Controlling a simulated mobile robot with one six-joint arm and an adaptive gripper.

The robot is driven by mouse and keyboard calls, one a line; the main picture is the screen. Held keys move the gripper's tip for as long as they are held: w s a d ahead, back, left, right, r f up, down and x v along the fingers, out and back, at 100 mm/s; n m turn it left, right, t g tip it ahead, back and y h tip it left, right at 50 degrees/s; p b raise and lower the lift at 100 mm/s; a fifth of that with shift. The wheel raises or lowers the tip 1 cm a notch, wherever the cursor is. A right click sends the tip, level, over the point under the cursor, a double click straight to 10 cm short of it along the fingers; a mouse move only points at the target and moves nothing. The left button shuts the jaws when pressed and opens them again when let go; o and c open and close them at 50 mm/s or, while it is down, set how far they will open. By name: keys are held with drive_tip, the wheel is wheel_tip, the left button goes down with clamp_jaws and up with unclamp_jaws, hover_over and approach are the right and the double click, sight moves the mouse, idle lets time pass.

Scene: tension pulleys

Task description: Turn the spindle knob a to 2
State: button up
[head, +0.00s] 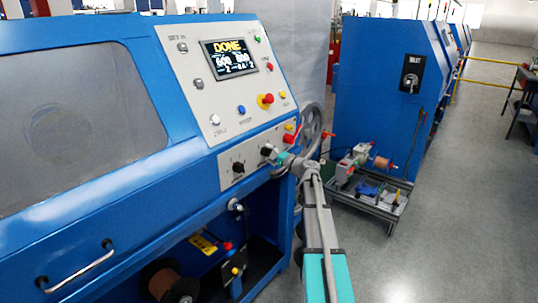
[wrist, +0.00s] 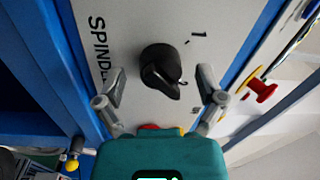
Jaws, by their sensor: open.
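The spindle knob (wrist: 158,66) is black, with a pointed nose turned to the lower right in the wrist view. It sits on a grey panel with the partly visible label "SPIND". A "1" is printed at its upper right; another mark near the right finger is partly hidden. My gripper (wrist: 162,80) is open, one finger on each side of the knob, with gaps visible on both sides. Contact with the panel cannot be told. In the head view, my gripper (head: 275,156) is at the right knob on the lower panel.
Another black knob (head: 238,168) is left of my gripper. The display (head: 230,59) reads "DONE". A red and yellow emergency button (head: 265,100) and a handwheel (head: 311,127) are near. A cart (head: 375,205) stands right of my arm; the floor beyond is clear.

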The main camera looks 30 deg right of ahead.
drive_tip(key=shift+n, duration=0.3)
drive_tip(key=n, duration=0.4)
drive_tip(key=shift+y, duration=0.3)
drive_tip(key=n, duration=0.5)
drive_tip(key=shift+d+g, duration=0.1)
drive_tip(key=shift+g, duration=0.2)
drive_tip(key=n, duration=0.4)
drive_tip(key=shift+n+p, duration=0.4)
drive_tip(key=n, duration=0.4)
drive_tip(key=shift+n+g+p, duration=0.3)
drive_tip(key=shift+g, duration=0.1)
drive_tip(key=v, duration=1.3)
drive_tip(key=s+a+f+m+g+p, duration=0.1)
drive_tip(key=s+a+f+g+p, duration=0.1)
drive_tip(key=a, duration=0.8)
drive_tip(key=s+a+f+m+g+h+p, duration=0.1)
drive_tip(key=s+a+g+p, duration=0.2)
drive_tip(key=a+g, duration=0.3)
drive_tip(key=s+a+f+m+g+p, duration=0.1)
drive_tip(key=a+g+p, duration=0.3)
drive_tip(key=a, duration=1.1)
drive_tip(key=shift+s+f+h, duration=0.4)
drive_tip(key=shift+s+f, duration=0.4)
drive_tip(key=shift+s, duration=0.1)
